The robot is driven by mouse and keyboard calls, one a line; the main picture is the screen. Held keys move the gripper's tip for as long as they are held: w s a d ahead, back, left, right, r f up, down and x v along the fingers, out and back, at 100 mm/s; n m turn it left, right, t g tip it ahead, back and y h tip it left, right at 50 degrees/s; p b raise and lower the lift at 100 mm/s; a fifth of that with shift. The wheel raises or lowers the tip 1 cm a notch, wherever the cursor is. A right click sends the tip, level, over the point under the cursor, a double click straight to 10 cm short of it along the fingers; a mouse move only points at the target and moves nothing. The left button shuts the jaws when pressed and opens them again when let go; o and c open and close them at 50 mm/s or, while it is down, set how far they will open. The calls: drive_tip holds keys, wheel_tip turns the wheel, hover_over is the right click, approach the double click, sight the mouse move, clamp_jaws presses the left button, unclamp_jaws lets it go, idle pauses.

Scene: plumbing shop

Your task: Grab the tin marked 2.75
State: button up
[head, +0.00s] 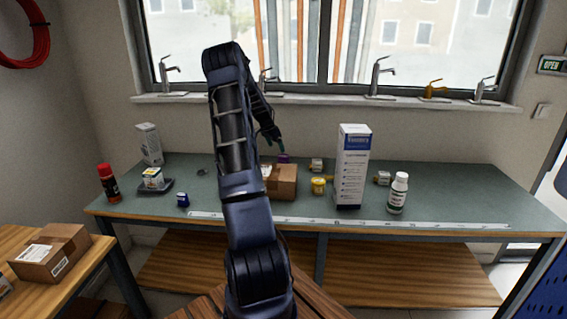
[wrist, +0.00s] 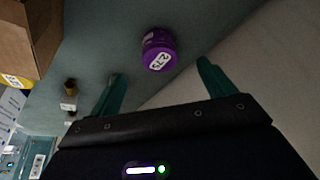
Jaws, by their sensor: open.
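A small purple tin (head: 283,158) stands on the green bench top behind the cardboard box in the head view. It also shows in the wrist view (wrist: 158,48), with a white label whose tilted print seems to read 2.75. My gripper (head: 274,137) is just above the tin in the head view. In the wrist view my gripper (wrist: 160,82) is open and empty, with the tin ahead of the gap between its green fingers, not touching either. A yellow tin (head: 319,186) and a blue tin (head: 183,200) also stand on the bench; their marks are unreadable.
A cardboard box (head: 285,182) stands in front of the purple tin. A tall white box (head: 352,168) and a white bottle (head: 398,193) stand to the right. The wall and window sill (head: 330,101) are close behind. The bench's right end is clear.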

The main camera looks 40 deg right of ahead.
sight(282, 156)
drive_tip(key=x, duration=0.6)
drive_tip(key=shift+d+f, duration=0.15)
drive_tip(key=shift+d, duration=0.2)
drive_tip(key=shift+s+x, duration=0.2)
drive_tip(key=shift+x, duration=2.35)
drive_tip(key=shift+d, duration=0.1)
drive_tip(key=c, duration=1.1)
